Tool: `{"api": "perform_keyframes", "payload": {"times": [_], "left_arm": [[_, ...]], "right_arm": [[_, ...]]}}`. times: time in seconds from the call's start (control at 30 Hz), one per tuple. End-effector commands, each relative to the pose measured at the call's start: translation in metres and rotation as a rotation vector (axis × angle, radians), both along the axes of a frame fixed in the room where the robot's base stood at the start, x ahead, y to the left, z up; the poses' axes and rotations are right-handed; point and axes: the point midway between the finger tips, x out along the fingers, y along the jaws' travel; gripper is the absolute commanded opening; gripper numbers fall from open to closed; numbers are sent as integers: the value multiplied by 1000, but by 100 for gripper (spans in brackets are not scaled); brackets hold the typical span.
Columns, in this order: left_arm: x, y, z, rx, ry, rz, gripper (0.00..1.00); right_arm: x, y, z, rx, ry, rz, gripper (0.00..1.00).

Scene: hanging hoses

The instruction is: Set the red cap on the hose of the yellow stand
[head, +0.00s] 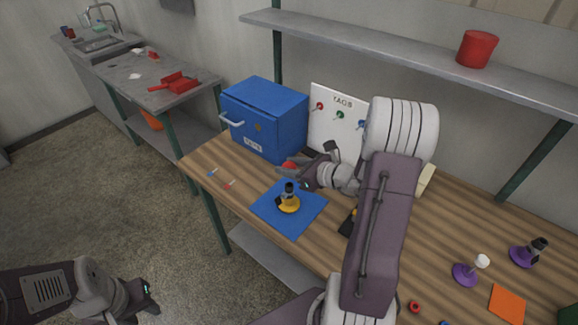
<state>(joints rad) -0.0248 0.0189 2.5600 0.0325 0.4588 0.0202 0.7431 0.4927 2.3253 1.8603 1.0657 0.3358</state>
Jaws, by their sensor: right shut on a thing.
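The yellow stand (289,206) stands on a blue mat, with a short dark hose (289,189) upright on it. My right gripper (296,172) reaches in from the right just behind and above the stand. It is shut on a red thing (289,166), which looks like the red cap; the fingers hide part of it. The red cap appears apart from the hose top. My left gripper (147,289) is low at the left, over the floor and away from the table; its opening is unclear.
A blue box (264,118) and a white board (337,112) stand behind. The blue mat (265,210) has free room around the stand. Purple stands (464,274) (521,258), an orange mat (508,304) and a small red ring (414,307) are at right. My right arm hides mid-table.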

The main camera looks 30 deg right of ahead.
Motion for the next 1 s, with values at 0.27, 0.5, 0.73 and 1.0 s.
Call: {"api": "perform_keyframes", "payload": {"times": [0.27, 0.5, 0.73, 1.0], "left_arm": [[0, 0, -38, 0, 0, 0, 36], [0, 0, -44, 0, 0, 0, 36], [0, 0, -43, 0, 0, 0, 36], [0, 0, -45, 0, 0, 0, 36]], "right_arm": [[0, 0, -39, 0, 0, 0, 0], [0, 0, -45, 0, 0, 0, 0], [0, 0, -44, 0, 0, 0, 0], [0, 0, -45, -1, 0, 0, 0]]}}
